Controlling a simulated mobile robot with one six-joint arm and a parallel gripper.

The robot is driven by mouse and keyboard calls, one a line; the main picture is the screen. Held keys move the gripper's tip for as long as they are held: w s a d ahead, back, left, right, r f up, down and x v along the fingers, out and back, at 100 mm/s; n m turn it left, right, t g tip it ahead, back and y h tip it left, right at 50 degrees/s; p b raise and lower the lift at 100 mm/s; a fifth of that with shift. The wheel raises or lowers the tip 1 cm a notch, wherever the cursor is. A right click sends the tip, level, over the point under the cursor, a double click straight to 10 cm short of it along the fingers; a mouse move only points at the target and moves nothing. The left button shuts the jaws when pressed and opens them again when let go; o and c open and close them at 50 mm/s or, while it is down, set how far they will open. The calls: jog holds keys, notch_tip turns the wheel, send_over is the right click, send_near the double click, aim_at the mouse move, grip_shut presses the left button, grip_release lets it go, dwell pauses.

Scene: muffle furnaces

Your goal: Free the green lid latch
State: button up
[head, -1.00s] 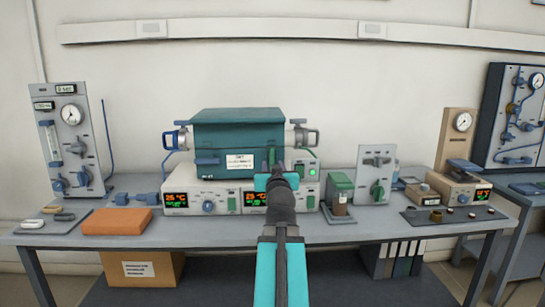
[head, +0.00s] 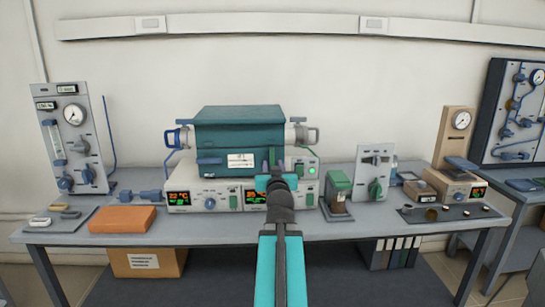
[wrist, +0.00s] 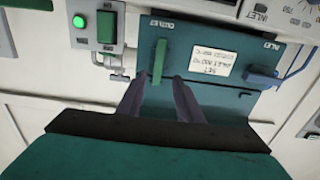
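The green lid latch (wrist: 159,61) is an upright bar on the teal furnace front (wrist: 205,105), under a small label in the wrist view. The teal furnace also shows in the head view (head: 237,128), on the bench. My gripper (wrist: 159,79) is open, with a clear gap between its two dark fingers. In the wrist view the latch lines up with this gap, its lower end near the fingertips. I cannot tell whether the fingers touch it.
A blue latch (wrist: 263,79) sits on the same front beside a white label (wrist: 214,64). An orange block (head: 122,218) and a small green-topped device (head: 338,190) stand on the bench.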

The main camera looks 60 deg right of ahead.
aim_at(273, 158)
jog(key=p, duration=0.4)
jog(key=shift+d+r, duration=0.1)
jog(key=shift+d, duration=0.25)
jog(key=p+x, duration=0.2)
jog(key=shift+w+d, duration=0.2)
jog(key=shift+p+x, duration=0.3)
jog(key=shift+x, duration=1.15)
